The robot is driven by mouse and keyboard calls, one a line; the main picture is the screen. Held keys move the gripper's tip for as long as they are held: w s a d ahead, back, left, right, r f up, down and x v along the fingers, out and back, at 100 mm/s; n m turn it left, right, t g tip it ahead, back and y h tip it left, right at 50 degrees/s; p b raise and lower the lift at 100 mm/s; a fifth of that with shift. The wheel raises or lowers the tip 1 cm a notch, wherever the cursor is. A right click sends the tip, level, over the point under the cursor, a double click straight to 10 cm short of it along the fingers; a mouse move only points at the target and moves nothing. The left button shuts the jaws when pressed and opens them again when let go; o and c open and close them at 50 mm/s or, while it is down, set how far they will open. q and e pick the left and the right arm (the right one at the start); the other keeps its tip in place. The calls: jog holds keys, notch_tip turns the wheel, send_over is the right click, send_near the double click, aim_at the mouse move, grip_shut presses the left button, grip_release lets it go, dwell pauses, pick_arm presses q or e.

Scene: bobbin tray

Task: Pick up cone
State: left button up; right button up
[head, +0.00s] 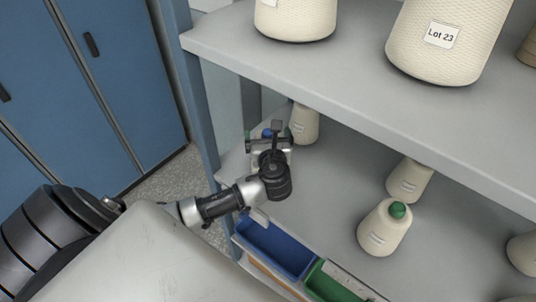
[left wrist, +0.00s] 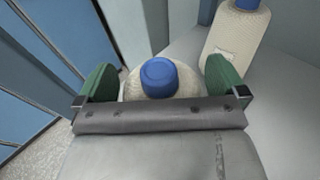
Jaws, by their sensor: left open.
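A cream yarn cone (left wrist: 134,84) with a blue cap (left wrist: 159,77) stands between the green-padded fingers of my left gripper (left wrist: 160,85) in the left wrist view. The fingers are open, one on each side of it; I cannot tell whether they touch it. The wrist body hides the cone's lower part. In the head view my left gripper (head: 268,134) is over the left end of the lower shelf, and only a bit of blue cap shows there. My right gripper is not in view.
Another cone (head: 305,124) stands just right of the gripper; it also shows in the left wrist view (left wrist: 233,38). A green-topped cone (head: 383,230) and others stand farther right. The upper shelf (head: 350,75) overhangs. A blue bin (head: 272,250) sits at the front edge.

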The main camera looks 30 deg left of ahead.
pick_arm(q)
jog(key=c, duration=1.3)
jog(key=shift+o, duration=0.2)
jog(key=shift+r, duration=0.1)
